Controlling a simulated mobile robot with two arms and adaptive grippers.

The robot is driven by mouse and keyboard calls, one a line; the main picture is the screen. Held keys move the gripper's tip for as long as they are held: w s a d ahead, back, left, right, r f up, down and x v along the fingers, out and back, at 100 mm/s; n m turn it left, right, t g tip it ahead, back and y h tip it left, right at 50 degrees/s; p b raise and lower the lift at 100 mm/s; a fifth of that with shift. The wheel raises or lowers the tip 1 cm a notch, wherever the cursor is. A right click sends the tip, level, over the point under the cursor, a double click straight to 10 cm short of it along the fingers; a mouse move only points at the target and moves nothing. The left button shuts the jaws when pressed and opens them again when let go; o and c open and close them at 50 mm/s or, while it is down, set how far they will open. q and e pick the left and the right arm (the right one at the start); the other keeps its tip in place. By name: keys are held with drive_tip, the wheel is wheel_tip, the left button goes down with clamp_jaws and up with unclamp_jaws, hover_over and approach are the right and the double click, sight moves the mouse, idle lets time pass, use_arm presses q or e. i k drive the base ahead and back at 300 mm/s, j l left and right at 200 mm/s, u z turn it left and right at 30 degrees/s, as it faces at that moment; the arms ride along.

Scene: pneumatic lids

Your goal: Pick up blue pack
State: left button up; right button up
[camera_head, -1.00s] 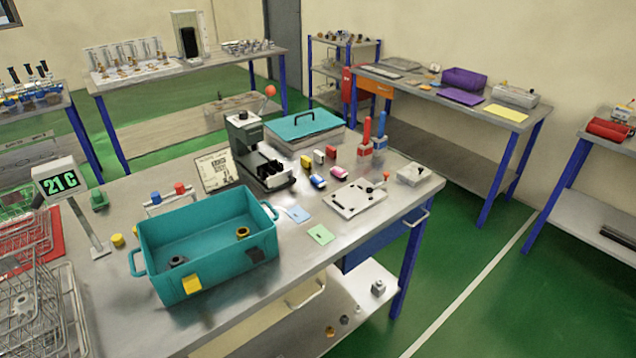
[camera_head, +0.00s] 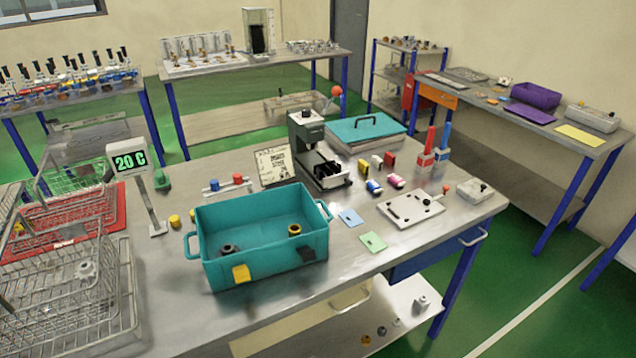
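A small blue and white pack (camera_head: 374,187) lies on the metal workbench (camera_head: 420,240), to the right of the dark green press (camera_head: 318,150). A red and white pack with a dark edge (camera_head: 396,181) lies just right of it. Small yellow (camera_head: 363,169), white (camera_head: 377,162) and red (camera_head: 390,160) packs stand behind it. A flat light-blue card (camera_head: 351,217) lies nearer the front, beside a green card (camera_head: 373,242). Neither of my grippers is in view.
A teal open bin (camera_head: 262,263) with a few small parts stands on the bench left of the cards. Wire baskets (camera_head: 75,310) fill the left end. Red and blue upright handles (camera_head: 443,145) stand behind.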

sight(374, 186)
drive_tip(key=i+l+u, duration=0.2)
drive_tip(key=l+u, duration=0.2)
drive_tip(key=l, duration=0.15)
drive_tip(key=i+l+u, duration=0.1)
drive_tip(key=l+u, duration=0.3)
drive_tip(key=l, duration=0.15)
drive_tip(key=l+u, duration=0.45)
drive_tip(key=l, duration=0.1)
